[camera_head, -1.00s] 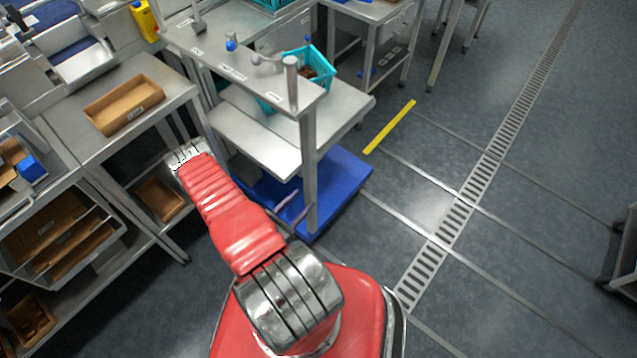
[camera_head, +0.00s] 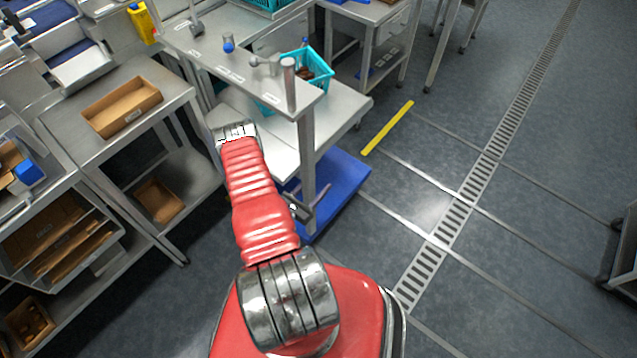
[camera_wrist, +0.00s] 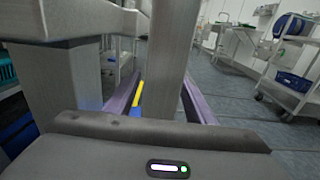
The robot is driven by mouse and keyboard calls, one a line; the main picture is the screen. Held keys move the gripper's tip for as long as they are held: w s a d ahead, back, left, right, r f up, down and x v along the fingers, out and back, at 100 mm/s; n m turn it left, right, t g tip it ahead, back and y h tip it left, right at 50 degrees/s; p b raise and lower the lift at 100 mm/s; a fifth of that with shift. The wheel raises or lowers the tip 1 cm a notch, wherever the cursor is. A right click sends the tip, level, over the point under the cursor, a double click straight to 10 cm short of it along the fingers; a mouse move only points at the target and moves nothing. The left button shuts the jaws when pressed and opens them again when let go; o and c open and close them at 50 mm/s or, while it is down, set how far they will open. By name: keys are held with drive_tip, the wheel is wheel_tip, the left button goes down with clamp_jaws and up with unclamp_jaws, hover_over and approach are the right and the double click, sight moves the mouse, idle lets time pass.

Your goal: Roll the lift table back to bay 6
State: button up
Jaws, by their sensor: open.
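The lift table, as far as I can tell, is the steel-topped unit with a blue base (camera_head: 345,185) left of centre in the head view. A steel platform (camera_head: 345,108) is above the base, and a grey upright post (camera_head: 308,165) stands at its near side. The post also fills the middle of the wrist view (camera_wrist: 172,60). My gripper (camera_wrist: 161,92) is open, its purple fingers on either side of the post. I cannot tell whether they touch it. In the head view my red arm hides most of the gripper and part of the base.
A teal basket (camera_head: 318,78) is on the unit. A steel bench with a brown tray (camera_head: 122,106) stands to the left. A yellow strip (camera_head: 388,128) marks the floor at right. A drain grate (camera_head: 455,215) crosses the open floor. In the wrist view, a trolley (camera_wrist: 290,90) stands at right.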

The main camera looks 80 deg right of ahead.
drive_tip(key=shift+s+d, duration=0.15)
drive_tip(key=shift+d, duration=0.2)
clamp_jaws()
idle(0.5)
drive_tip(key=shift+s+a, duration=0.1)
idle(0.7)
